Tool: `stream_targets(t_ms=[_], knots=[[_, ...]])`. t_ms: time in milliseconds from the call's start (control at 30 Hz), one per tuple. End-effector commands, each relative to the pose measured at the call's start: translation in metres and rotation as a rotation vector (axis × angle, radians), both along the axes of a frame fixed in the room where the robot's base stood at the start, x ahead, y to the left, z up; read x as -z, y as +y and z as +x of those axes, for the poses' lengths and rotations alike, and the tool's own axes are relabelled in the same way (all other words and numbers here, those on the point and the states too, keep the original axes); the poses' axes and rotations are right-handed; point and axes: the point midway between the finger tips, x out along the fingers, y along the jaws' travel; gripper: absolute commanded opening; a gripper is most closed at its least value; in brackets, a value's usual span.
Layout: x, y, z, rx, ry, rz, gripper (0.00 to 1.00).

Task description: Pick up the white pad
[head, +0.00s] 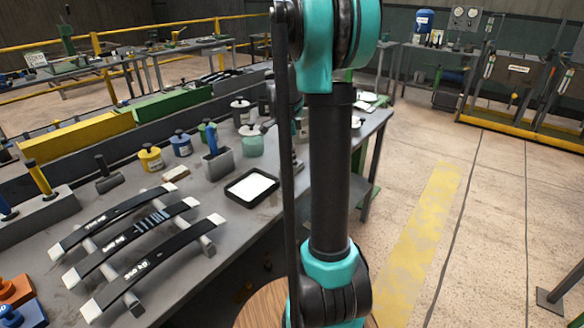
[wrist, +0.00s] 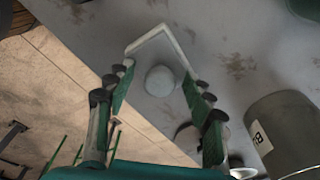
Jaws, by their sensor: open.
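In the wrist view, a small, pale round pad-like thing (wrist: 160,80) lies on the grey bench top, framed between the fingertips. In the head view, my arm hides most of the gripper. A flat white rectangle (head: 252,187) lies in a black-rimmed tray (head: 232,193) on the bench. I cannot tell for certain which white thing is the task's pad.
A labelled grey canister (wrist: 285,135) stands close to the right finger. The bench edge and floor (wrist: 70,75) are at left in the wrist view. In the head view, several lidded jars, a pale green jar (head: 252,146) and black strips (head: 135,255) crowd the bench.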

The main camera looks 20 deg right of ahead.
Motion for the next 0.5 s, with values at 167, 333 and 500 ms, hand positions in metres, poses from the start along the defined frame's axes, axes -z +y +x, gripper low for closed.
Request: stream_targets(t_ms=[167,333,500], knots=[[-0.0001,0.0000,0.0000,0.000,0.000,0.000,0.33],[0.0000,0.0000,-0.0001,0.000,0.000,0.000,0.12],[0.0001,0.0002,-0.0004,0.000,0.000,0.000,0.00]])
